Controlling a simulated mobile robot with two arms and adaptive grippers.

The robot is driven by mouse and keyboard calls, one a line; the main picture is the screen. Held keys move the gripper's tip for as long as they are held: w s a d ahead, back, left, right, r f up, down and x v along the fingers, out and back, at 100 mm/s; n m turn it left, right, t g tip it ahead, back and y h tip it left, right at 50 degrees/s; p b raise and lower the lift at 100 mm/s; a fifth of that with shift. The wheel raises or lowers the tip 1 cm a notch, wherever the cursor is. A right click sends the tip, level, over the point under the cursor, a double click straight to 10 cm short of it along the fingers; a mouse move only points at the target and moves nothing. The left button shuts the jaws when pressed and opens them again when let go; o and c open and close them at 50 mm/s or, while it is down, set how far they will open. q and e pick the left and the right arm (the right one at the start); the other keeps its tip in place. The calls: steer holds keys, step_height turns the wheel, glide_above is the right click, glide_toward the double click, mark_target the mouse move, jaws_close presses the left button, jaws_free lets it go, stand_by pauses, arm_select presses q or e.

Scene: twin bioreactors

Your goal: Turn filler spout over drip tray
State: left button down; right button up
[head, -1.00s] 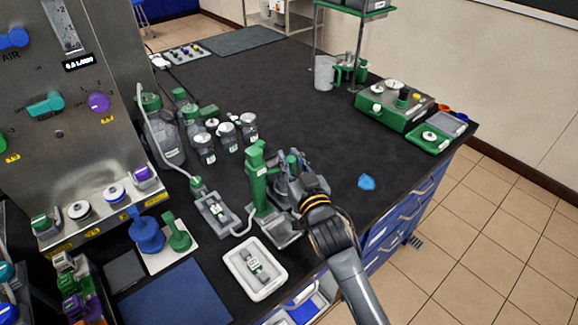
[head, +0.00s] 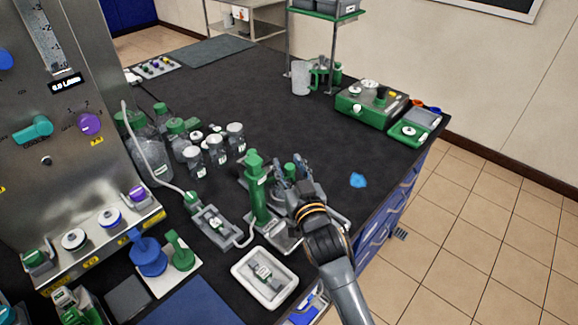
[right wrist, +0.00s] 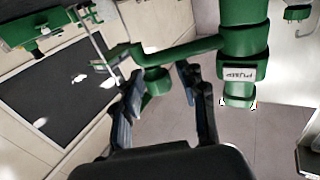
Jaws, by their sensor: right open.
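The green filler column (head: 257,195) stands upright on a grey base at the near edge of the bench. A white tray (head: 240,280) with a small grey item lies in front of the filler.
Glass bottles (head: 215,152) stand behind the filler to its left. A grey cradle (head: 213,225) with tubing is close on its left. A green device (head: 370,105) stands at the back right. A blue scrap (head: 358,180) lies right of my gripper. The bench middle is clear.

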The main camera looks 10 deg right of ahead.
steer(key=shift+s, duration=0.1)
arm_select(q)
steer(key=shift+w+a, duration=0.35)
steer(key=shift+w, duration=0.05)
arm_select(e)
steer(key=s+d, duration=0.1)
steer(key=s, duration=1)
steer(key=shift+s+d, duration=0.25)
steer(key=shift+s, duration=0.1)
